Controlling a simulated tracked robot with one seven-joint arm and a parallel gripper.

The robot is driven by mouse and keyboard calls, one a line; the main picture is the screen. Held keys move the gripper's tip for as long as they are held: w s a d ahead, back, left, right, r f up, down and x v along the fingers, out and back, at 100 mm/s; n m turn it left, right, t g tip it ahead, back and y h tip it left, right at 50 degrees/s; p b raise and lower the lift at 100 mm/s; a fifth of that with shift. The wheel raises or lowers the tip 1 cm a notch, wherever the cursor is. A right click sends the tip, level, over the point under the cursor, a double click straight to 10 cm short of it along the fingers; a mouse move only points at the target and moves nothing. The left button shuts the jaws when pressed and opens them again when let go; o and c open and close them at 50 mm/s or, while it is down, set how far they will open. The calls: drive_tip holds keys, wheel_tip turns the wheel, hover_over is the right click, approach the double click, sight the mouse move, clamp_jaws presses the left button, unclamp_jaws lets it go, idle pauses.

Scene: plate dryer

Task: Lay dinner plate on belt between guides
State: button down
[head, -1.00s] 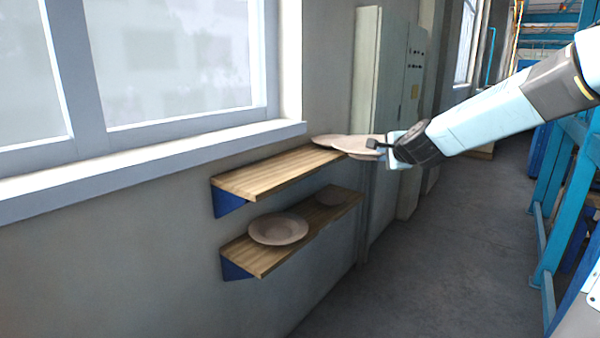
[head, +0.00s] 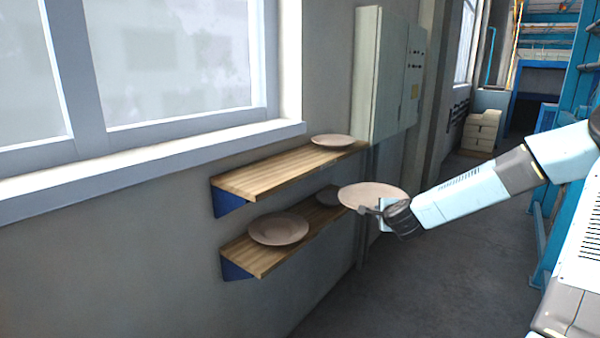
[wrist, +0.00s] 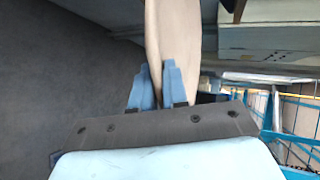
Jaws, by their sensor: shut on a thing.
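My gripper (head: 374,208) is shut on the rim of a pinkish-beige plate (head: 372,193) and holds it in the air, to the right of the lower shelf. The held plate is roughly level. In the wrist view the two blue fingers (wrist: 158,88) pinch the plate (wrist: 172,35) from both sides, and only part of it shows. A similar plate (head: 332,140) lies on the upper shelf's right end. Another plate (head: 278,229) lies on the lower shelf's left part. No belt or guides can be made out.
The upper wooden shelf (head: 275,172) and lower wooden shelf (head: 243,254) are fixed to the wall under the window. A grey-green cabinet (head: 380,75) stands behind. Blue framework (head: 585,85) rises at the right. The floor (head: 440,270) between is clear.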

drive_tip(key=s+a+f, duration=0.1)
drive_tip(key=s+f, duration=0.3)
drive_tip(key=f, duration=0.7)
drive_tip(key=s+a+f, duration=0.2)
drive_tip(key=s+f, duration=0.2)
drive_tip(key=f, duration=0.8)
drive_tip(key=shift+s+f, duration=0.2)
drive_tip(key=shift+s, duration=0.2)
